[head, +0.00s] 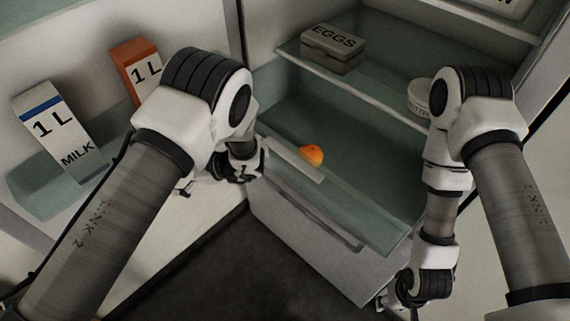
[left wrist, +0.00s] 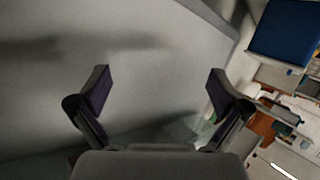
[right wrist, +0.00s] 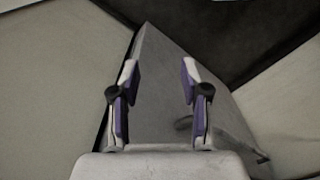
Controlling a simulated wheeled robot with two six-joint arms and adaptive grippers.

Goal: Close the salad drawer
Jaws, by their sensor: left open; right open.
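The salad drawer (head: 290,236) is at the bottom of the open fridge in the head view. It stands pulled out, with a pale front and greenish see-through parts. An orange fruit (head: 312,155) shows inside the drawer area. My left gripper (head: 187,188) is to the left of the drawer, partly hidden by its own arm; its fingers are open and empty in the left wrist view (left wrist: 158,82). My right gripper (head: 384,300) is low by the drawer's right front corner. The right wrist view shows its open fingers (right wrist: 160,72) with a grey panel beyond them.
An egg box (head: 332,50) and a round white container (head: 420,98) sit on the shelf above. The fridge door on the left holds a milk carton (head: 58,135) and an orange carton (head: 137,68). Dark floor (head: 235,270) lies clear in front of the drawer.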

